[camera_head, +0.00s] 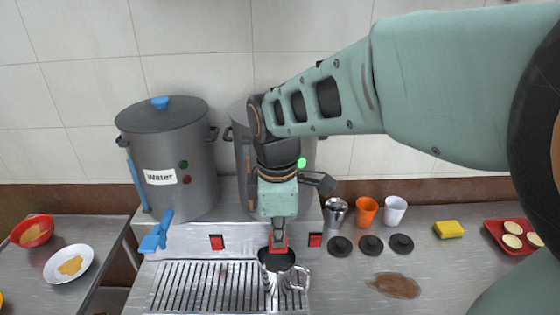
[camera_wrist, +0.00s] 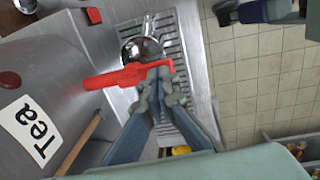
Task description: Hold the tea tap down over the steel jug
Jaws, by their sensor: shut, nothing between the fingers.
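The tea tap (camera_wrist: 125,76) is red and sticks out from the steel pot with the "Tea" label (camera_wrist: 38,130) in the wrist view. In the head view the red tap (camera_head: 278,241) shows just below my gripper (camera_head: 278,220). The steel jug (camera_head: 274,275) stands on the slatted drip tray below the tap, its handle to the right. The shiny jug (camera_wrist: 141,48) also shows beyond the tap in the wrist view. My gripper (camera_wrist: 159,92) is shut and empty, its fingertips at the tap's lever end, seemingly touching it. Whether liquid flows is not visible.
The water pot (camera_head: 180,140) with a blue tap (camera_head: 157,235) stands left. Right of the tea pot are a steel cup (camera_head: 336,212), an orange cup (camera_head: 366,211), a white cup (camera_head: 395,210), black lids (camera_head: 371,245), a brown spill (camera_head: 395,285) and a yellow sponge (camera_head: 448,229).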

